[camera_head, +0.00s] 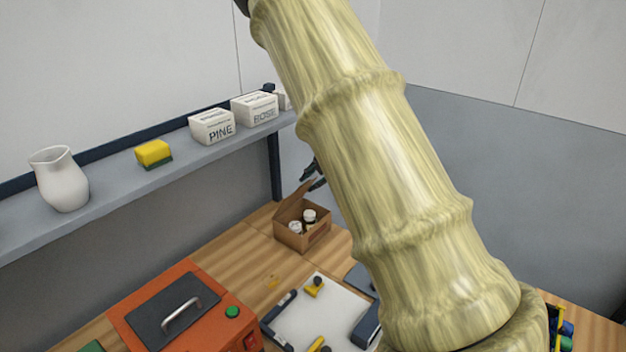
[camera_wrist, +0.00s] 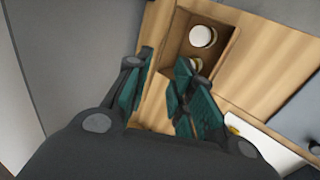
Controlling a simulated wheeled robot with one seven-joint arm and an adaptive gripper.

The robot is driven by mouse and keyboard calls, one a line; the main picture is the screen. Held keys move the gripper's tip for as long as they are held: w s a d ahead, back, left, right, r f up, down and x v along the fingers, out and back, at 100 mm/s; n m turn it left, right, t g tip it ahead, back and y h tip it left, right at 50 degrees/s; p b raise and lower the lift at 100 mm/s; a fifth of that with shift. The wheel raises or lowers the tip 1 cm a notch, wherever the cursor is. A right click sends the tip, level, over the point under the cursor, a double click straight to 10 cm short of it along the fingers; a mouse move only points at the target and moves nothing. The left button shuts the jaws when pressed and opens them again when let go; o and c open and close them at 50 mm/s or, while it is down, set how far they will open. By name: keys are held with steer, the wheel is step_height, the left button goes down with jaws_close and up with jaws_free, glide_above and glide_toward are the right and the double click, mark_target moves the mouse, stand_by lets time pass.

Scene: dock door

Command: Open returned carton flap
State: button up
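The small brown carton (camera_head: 298,240) stands on the wooden bench, with white-lidded jars (camera_head: 309,215) inside. Its flap (camera_head: 291,204) is raised and tilted up from the rim, so the inside shows. My gripper (camera_head: 314,180) is just above the carton near the flap's top, partly hidden behind my arm. In the wrist view my gripper (camera_wrist: 163,85) has its green-padded fingers apart, with nothing visibly pinched between them. The carton (camera_wrist: 222,65) lies just beyond the fingertips there, with the round lids (camera_wrist: 202,36) showing. Whether a finger touches the flap I cannot tell.
A grey shelf (camera_head: 110,192) with a white pitcher (camera_head: 60,180), a sponge (camera_head: 153,153) and labelled boxes (camera_head: 212,127) runs along the wall, left of the carton. An orange machine (camera_head: 140,320) and a white board (camera_head: 318,315) lie in front. Bare wood surrounds the carton.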

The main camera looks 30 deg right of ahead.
steer(key=v, duration=1.2)
